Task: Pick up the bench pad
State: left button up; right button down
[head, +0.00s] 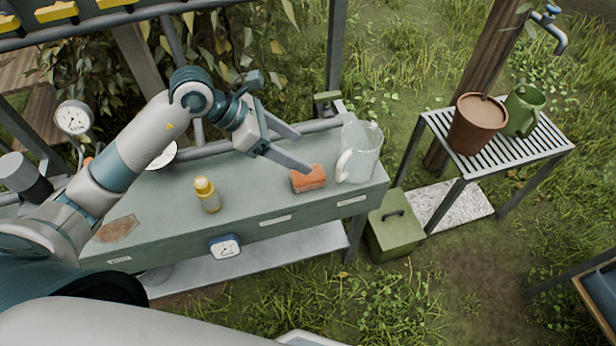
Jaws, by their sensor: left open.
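A small orange-brown block (309,178), which looks like the bench pad, lies on the grey-green bench top (245,190) near its right end. My left gripper (305,152) is open and empty. Its two fingers point right and downward, just above and behind the pad in the picture. The lower fingertip appears very close to the pad's back edge; I cannot tell whether it touches. My right gripper is not in view.
A clear jug (360,152) stands just right of the pad. A yellow bottle (207,194) stands to the left. A slatted stand (500,135) holds a brown pot (477,124) and a green can (523,109). A green box (394,226) sits on the ground.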

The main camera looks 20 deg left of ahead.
pick_arm(q)
jog(key=a, duration=0.1)
jog(key=a+y, duration=0.1)
jog(key=a, duration=0.1)
jog(key=w+a+f+y, duration=0.1)
jog(key=a, duration=0.1)
jog(key=shift+w, duration=0.1)
jog(key=shift+d+f, duration=0.1)
jog(key=shift+f, duration=0.05)
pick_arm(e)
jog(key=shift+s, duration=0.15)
pick_arm(q)
jog(key=p, duration=0.3)
send_near(315, 173)
jog(key=shift+w+d+f, duration=0.15)
jog(key=shift+d+f, duration=0.2)
jog(key=shift+d, duration=0.25)
jog(key=shift+x, duration=1.05)
jog(key=shift+w+f, duration=0.1)
jog(key=shift+f, duration=0.25)
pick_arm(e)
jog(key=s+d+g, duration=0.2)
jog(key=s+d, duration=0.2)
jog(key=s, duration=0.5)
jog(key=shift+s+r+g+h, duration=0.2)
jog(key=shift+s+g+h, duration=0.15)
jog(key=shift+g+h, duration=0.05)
